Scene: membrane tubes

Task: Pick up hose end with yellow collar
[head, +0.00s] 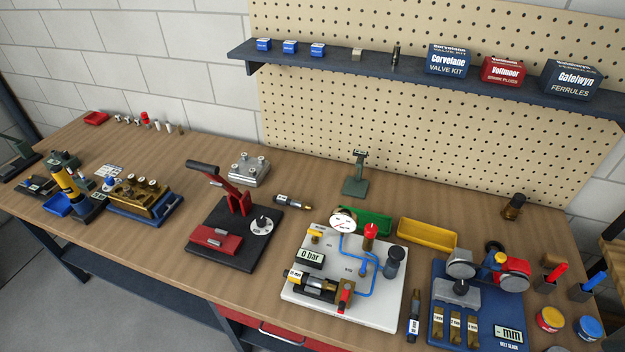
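I cannot make out for certain a hose end with a yellow collar. A thin blue hose (371,283) runs over the white board (383,313) at the front centre, among a round gauge (343,220), a red-topped part (370,236) and a dark cylinder (394,260). A small yellow part (315,236) sits at that board's upper left. A yellow cylinder (68,187) leans on a blue-based stand at the left. Neither of my grippers shows in the head view.
A red-handled press (205,242) on a black plate stands left of the board. Green (378,222) and yellow (428,234) trays lie behind it. A blue fixture (484,329) is at right. A shelf (400,68) with boxes hangs above. Bare tabletop (160,260) lies front left.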

